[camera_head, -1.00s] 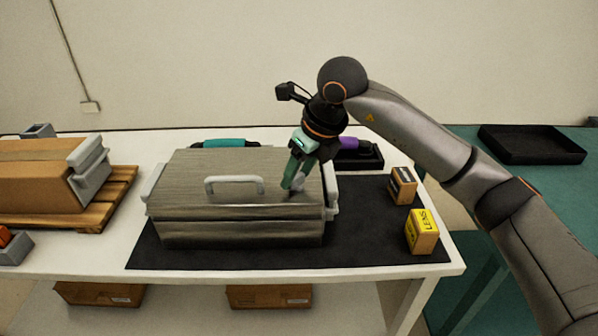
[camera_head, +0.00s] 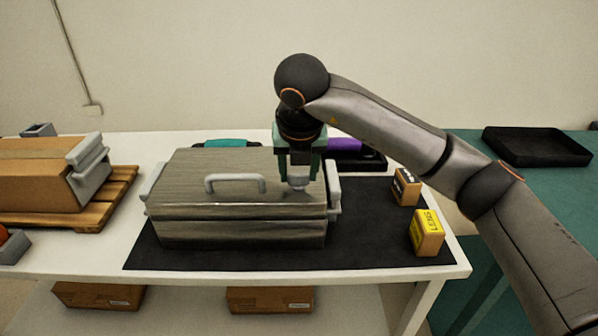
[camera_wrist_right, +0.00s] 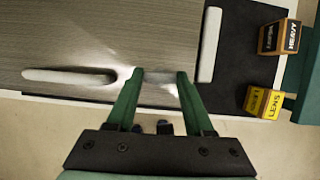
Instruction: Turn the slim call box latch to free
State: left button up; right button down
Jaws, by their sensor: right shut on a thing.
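The metal box (camera_head: 240,225) with a grey lid stands on a black mat (camera_head: 385,235) on the white table. A raised handle (camera_head: 235,179) is on its lid. Right of the handle, a small pale grey latch (camera_head: 299,184) sits on the lid. It shows only in part in the wrist view (camera_wrist_right: 160,92). My right gripper (camera_head: 299,176) points down over it, its two green fingers shut on either side of it, also in the wrist view (camera_wrist_right: 160,76). Which way the latch points is hard to tell. My left gripper is not in view.
A yellow-labelled box (camera_head: 427,232) and a brown box (camera_head: 406,187) stand at the mat's right. Behind the metal box are a teal item (camera_head: 226,143) and a purple item (camera_head: 344,145). A carton (camera_head: 35,185) lies on a pallet at left.

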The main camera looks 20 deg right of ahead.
dwell(0.6)
jog(key=shift+c, duration=1.4)
grip_release()
jog(key=shift+r, duration=0.1)
jog(key=p+v, duration=0.1)
jog(key=v, duration=1.1)
jog(key=shift+r+p, duration=0.15)
jog(key=shift+p, duration=0.2)
jog(key=shift+a, duration=0.1)
jog(key=shift+s, duration=0.1)
